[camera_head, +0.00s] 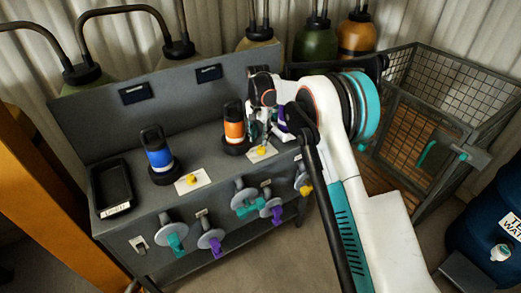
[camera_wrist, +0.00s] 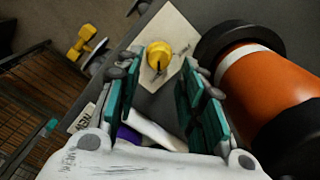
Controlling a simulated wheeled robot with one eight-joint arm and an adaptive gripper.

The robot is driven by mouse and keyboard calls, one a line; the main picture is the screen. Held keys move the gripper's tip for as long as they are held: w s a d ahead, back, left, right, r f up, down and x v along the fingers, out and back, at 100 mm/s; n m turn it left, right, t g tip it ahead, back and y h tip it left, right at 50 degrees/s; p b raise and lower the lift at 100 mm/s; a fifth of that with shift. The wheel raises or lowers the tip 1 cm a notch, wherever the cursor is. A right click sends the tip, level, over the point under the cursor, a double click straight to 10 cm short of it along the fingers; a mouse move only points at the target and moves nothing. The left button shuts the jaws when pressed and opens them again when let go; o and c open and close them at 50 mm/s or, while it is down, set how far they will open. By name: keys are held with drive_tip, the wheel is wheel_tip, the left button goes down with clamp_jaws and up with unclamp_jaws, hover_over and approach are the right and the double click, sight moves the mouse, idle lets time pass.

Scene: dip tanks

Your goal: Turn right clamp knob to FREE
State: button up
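The right clamp knob (camera_head: 262,150) is small and yellow, on a white plate (camera_head: 251,155) on the grey bench top, beside the orange cylinder (camera_head: 234,129). In the wrist view the yellow knob (camera_wrist: 158,55) sits on its pale plate (camera_wrist: 177,28), with a dark pointer mark near it. The plate's lettering is too small to read. My gripper (camera_wrist: 164,76) is open, with teal-padded fingers either side of the view and the knob just beyond the fingertips, roughly centred. I see no contact. In the head view my arm partly hides the gripper.
The orange cylinder (camera_wrist: 265,88) is close on the right of my fingers. A blue cylinder (camera_head: 158,154) with another yellow knob (camera_head: 193,180) and a black tray (camera_head: 111,187) are on the left. Valves with coloured handles line the bench front. A wire cage (camera_head: 440,110) stands right.

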sight(260, 148)
wheel_tip(260, 148, down, 6)
drive_tip(key=shift+b, duration=0.75)
drive_tip(key=c, duration=0.8)
